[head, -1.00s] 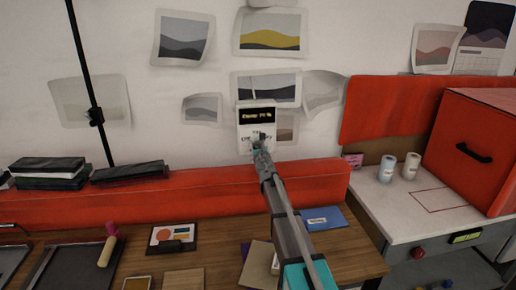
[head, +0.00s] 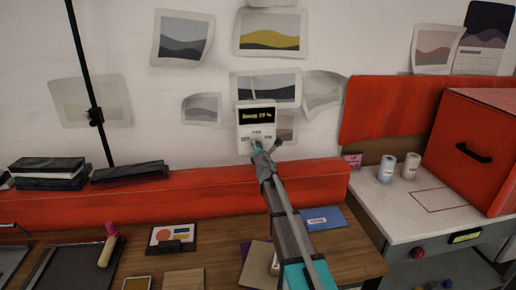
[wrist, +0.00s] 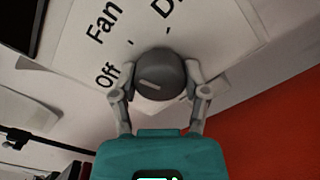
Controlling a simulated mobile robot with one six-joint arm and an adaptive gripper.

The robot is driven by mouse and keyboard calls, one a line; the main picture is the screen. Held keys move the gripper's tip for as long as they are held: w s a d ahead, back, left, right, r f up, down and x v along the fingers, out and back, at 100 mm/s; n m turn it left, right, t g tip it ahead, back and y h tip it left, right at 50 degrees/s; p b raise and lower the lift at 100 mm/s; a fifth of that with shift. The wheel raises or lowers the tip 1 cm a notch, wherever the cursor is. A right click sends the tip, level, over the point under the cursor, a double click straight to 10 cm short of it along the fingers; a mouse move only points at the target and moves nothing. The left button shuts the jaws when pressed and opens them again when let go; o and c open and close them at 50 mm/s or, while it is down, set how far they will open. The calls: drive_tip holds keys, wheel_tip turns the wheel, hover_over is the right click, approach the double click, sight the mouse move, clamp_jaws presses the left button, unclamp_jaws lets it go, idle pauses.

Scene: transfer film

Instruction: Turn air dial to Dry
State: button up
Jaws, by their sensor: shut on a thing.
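The air dial (wrist: 162,68) is a dark grey round knob on a white wall panel (head: 250,115). In the wrist view the panel's labels Off, Fan and a partly cut-off D word run around the dial from left to upper right. A pale line on the knob lies at its lower left, on the Off side. My gripper (wrist: 162,84) is shut on the dial, one finger on each side. In the head view my gripper (head: 265,150) is at the panel's lower part and hides the dial.
The panel's dark display (head: 256,116) shows yellow text beginning with Energy. Paper prints (head: 270,32) hang around the panel. A red padded ledge (head: 180,199) runs below, above a wooden bench. A red box (head: 480,150) stands at right.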

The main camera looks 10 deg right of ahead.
drive_tip(key=m, duration=1.4)
idle(0.5)
drive_tip(key=o, duration=1.1)
drive_tip(key=shift+o, duration=0.2)
drive_tip(key=shift+s, duration=0.1)
drive_tip(key=s, duration=1.1)
drive_tip(key=shift+s, duration=0.4)
